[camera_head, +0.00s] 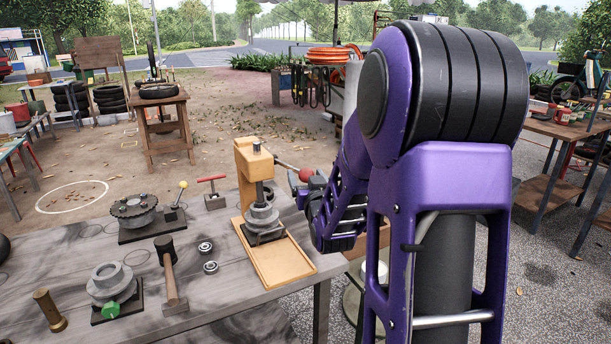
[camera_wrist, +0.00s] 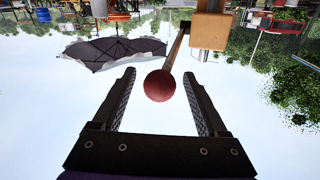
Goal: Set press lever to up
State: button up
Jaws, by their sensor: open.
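The press (camera_head: 250,165) is a light wooden frame on a wooden base, standing on the grey table. Its lever (camera_head: 288,165) is a thin rod that runs out to the right and ends in a red ball knob (camera_head: 306,174). The wrist view is upside down; there the rod runs from the wooden block (camera_wrist: 210,28) to the red knob (camera_wrist: 160,86). My gripper (camera_wrist: 158,77) is open, and the knob appears between its two fingers with a gap on each side. I cannot tell how deep the knob sits between them. In the head view my purple arm hides most of the gripper.
A metal part on a plate (camera_head: 262,215) sits on the press base. A mallet (camera_head: 170,275), a green-knobbed fixture (camera_head: 112,285), a gear fixture (camera_head: 135,215), a yellow-knobbed lever (camera_head: 178,198) and a red T-handle (camera_head: 213,190) share the table. Its front left has bare patches.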

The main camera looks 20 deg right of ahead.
grip_shut()
dwell(0.3)
dwell(1.1)
